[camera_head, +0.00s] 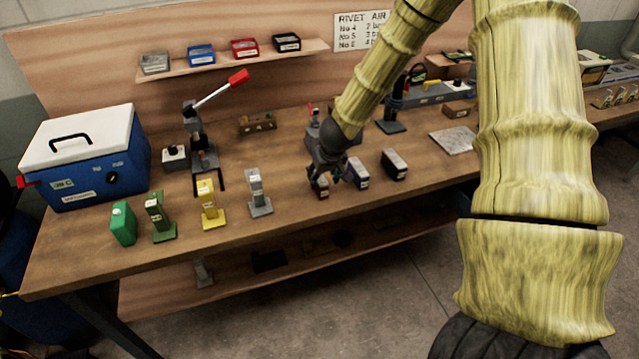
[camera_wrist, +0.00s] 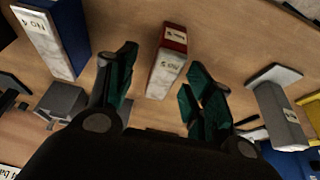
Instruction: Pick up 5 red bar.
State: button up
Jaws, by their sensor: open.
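The red bar (camera_wrist: 167,62) is a small upright block with a red top and a pale label marked No 5. In the wrist view it stands between the fingers of my gripper (camera_wrist: 162,68), apart from both. In the head view my gripper (camera_head: 331,174) is low over the workbench, close to the red bar (camera_head: 319,190), which is partly hidden behind it. My gripper is open and holds nothing. Whether the fingertips are level with the bar is hard to tell.
A blue block (camera_head: 359,176) and a dark block (camera_head: 395,165) stand to the right of my gripper. A grey stand (camera_head: 258,192) and yellow stand (camera_head: 209,205) are to the left. The workbench (camera_head: 290,225) is bare at its front edge.

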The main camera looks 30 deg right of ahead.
aim_at(321, 179)
jog(key=shift+p+x, duration=0.35)
jog(key=shift+x, duration=1.9)
jog(key=shift+a, duration=0.25)
jog(key=shift+w, duration=0.1)
grip_shut()
